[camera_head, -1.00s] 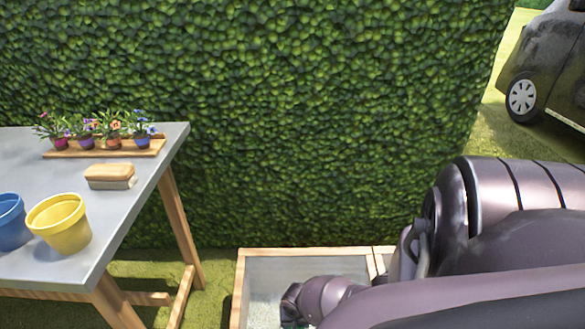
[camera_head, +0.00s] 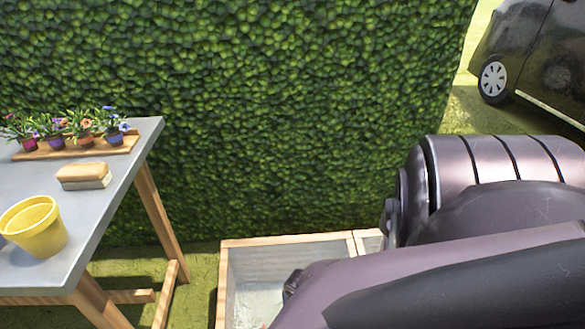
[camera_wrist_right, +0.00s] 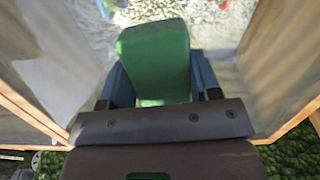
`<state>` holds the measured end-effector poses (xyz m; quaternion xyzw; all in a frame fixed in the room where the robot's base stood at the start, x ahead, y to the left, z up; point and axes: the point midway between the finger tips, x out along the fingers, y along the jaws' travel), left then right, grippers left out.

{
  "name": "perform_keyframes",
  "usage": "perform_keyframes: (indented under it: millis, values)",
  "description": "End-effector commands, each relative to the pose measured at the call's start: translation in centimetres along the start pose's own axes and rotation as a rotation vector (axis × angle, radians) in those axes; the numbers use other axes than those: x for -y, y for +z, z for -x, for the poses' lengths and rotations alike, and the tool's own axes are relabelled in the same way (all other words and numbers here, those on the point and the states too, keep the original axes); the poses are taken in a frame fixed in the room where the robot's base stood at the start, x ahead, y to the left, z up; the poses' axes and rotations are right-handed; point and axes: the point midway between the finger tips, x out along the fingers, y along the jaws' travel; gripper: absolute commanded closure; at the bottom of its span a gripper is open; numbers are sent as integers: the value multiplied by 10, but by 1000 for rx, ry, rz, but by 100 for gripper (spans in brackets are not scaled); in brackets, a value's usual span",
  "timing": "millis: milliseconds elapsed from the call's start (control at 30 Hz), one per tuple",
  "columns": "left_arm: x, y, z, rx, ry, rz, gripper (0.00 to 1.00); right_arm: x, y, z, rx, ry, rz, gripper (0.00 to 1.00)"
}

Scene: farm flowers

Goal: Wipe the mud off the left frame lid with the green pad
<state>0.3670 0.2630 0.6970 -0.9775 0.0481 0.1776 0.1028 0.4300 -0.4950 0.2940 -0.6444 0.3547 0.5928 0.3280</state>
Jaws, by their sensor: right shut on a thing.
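The green pad (camera_wrist_right: 155,45) is between the blue fingers of my right gripper (camera_wrist_right: 161,82) in the right wrist view. The gripper is shut on it. A wood-framed cold frame with a pale, glassy left lid (camera_head: 272,264) shows at the bottom middle of the head view. My right arm covers its near and right parts and hides the gripper and pad there. In the wrist view a pale, cloudy surface lies beyond the pad, between wooden edges. I cannot tell whether the pad touches it, and mud is not clearly visible. My left gripper is not in view.
A grey-topped table (camera_head: 100,225) stands at left with a yellow pot (camera_head: 35,228), a wooden brush (camera_head: 83,175) and several potted flowers on a wooden tray (camera_head: 70,150). A tall hedge (camera_head: 270,120) closes the back. A dark car (camera_head: 530,65) stands at far right.

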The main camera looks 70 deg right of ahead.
Motion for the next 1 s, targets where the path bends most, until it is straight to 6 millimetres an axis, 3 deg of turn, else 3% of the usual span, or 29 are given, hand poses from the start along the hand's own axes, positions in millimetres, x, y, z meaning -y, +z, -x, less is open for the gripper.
perform_keyframes:
  millis: [633,1000]
  values:
    - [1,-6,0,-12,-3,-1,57,-39,5,0,3,9,-2,77]
    - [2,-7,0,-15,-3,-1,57,-51,5,1,2,6,-1,77]
